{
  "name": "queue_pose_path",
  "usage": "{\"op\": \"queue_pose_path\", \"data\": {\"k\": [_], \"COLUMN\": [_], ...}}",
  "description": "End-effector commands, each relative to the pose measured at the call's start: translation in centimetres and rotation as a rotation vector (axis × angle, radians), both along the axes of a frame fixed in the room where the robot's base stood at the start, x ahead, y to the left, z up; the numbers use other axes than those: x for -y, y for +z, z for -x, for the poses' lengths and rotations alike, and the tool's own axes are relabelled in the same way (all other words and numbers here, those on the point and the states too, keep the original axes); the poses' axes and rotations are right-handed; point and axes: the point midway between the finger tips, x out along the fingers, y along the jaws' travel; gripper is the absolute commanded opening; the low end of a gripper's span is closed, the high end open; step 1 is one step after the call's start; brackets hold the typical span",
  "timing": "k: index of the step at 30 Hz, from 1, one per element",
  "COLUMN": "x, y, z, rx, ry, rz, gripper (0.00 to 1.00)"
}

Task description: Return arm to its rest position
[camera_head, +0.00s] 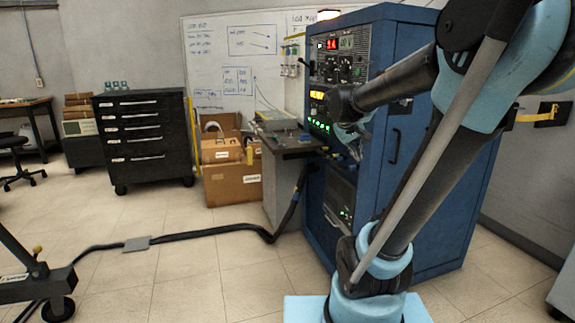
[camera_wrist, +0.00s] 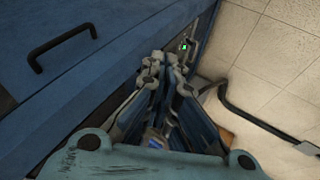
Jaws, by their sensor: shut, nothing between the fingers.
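My gripper (camera_wrist: 163,62) is shut and empty, its fingertips together in the wrist view. In the head view my gripper (camera_head: 352,138) is at the end of my raised, bent arm, in front of the blue cabinet (camera_head: 408,175). The fingers look small and partly dark there. In the wrist view the blue cabinet (camera_wrist: 95,80) lies to the left of and beyond the fingers. I cannot tell the exact gap between them and the cabinet.
A small bench (camera_head: 290,147) with equipment stands left of the cabinet. Cardboard boxes (camera_head: 233,185) and a black drawer cabinet (camera_head: 145,140) stand further left. A thick black cable (camera_head: 205,233) crosses the floor. A wheeled stand (camera_head: 35,275) is at lower left. Open floor lies between.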

Motion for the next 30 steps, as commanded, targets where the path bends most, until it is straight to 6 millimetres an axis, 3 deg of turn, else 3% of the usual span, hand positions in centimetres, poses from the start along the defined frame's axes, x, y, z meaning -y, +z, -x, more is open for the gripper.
{"op": "queue_pose_path", "data": {"k": [1,9,18,24,30], "x": [0.1,-1.0,-3.4,-4.8,-5.2], "y": [-1.1,-7.2,-14.2,-17.0,-17.6], "z": [2.0,11.6,20.8,24.0,24.8], "rx": [-0.016,-0.106,-0.202,-0.241,-0.252], "ry": [-0.016,-0.093,-0.16,-0.181,-0.186], "rz": [-0.028,-0.193,-0.373,-0.446,-0.464], "gripper": [0.0,0.0,0.0,0.0,0.0]}}
